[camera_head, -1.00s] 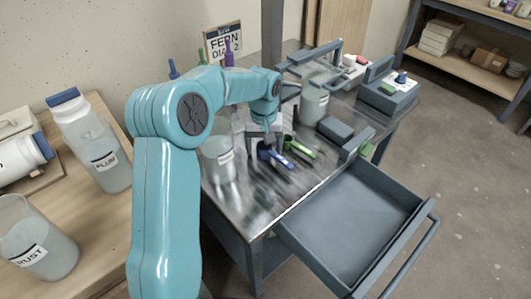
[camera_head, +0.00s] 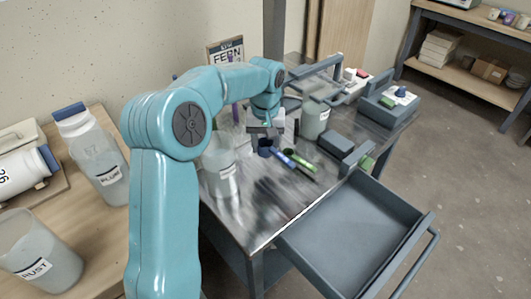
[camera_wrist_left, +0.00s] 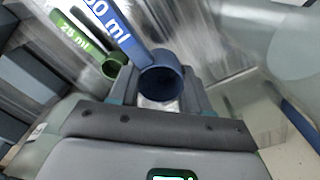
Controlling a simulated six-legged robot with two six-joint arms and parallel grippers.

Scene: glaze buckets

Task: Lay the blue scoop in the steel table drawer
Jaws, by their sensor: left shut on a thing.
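The blue scoop (camera_head: 284,159) shows just below my left gripper (camera_head: 266,138) over the steel table (camera_head: 235,215). In the left wrist view its round cup (camera_wrist_left: 161,80) is between my jaws, which are shut on it; its labelled handle (camera_wrist_left: 118,30) points up and left. The drawer (camera_head: 352,235) of the steel table is pulled out at the front right, and its visible floor is bare. My right gripper is not in view.
A green scoop (camera_head: 304,164) lies close beside the blue one; the left wrist view shows it marked 25 ml (camera_wrist_left: 78,42). A clear jar (camera_head: 222,170) stands left of the gripper, another jar (camera_head: 314,118) behind. A dark block (camera_head: 335,144) sits near the drawer.

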